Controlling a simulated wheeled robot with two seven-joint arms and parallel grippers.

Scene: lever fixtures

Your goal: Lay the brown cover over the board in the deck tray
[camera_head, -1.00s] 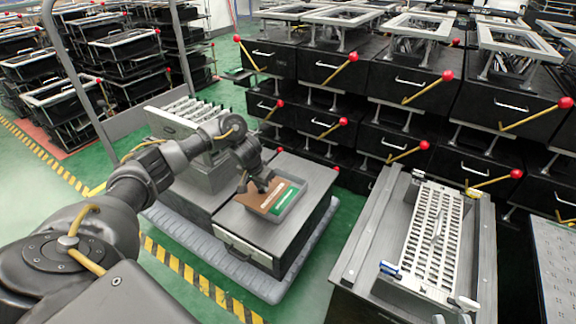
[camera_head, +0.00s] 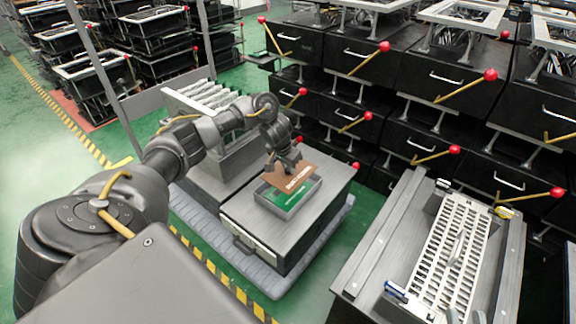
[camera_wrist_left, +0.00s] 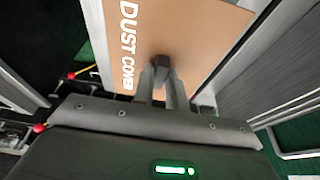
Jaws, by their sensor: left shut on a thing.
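The brown cover (camera_head: 297,179) is a flat sheet with white lettering, held tilted above the grey deck tray (camera_head: 291,207). My left gripper (camera_head: 288,165) is shut on it. In the left wrist view, the cover (camera_wrist_left: 190,38) reads "DUST COVER", and the gripper (camera_wrist_left: 163,75) closes on a small dark knob on it. The green board (camera_head: 281,194) shows inside the tray, below the cover; its far part is hidden by the cover. My right gripper is not in view.
The tray sits on a grey-topped cabinet (camera_head: 249,220). A grey rack (camera_head: 218,102) stands behind the arm. A bench with a white slotted panel (camera_head: 456,255) is at right. Black drawer units with red-knobbed levers (camera_head: 368,65) line the back.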

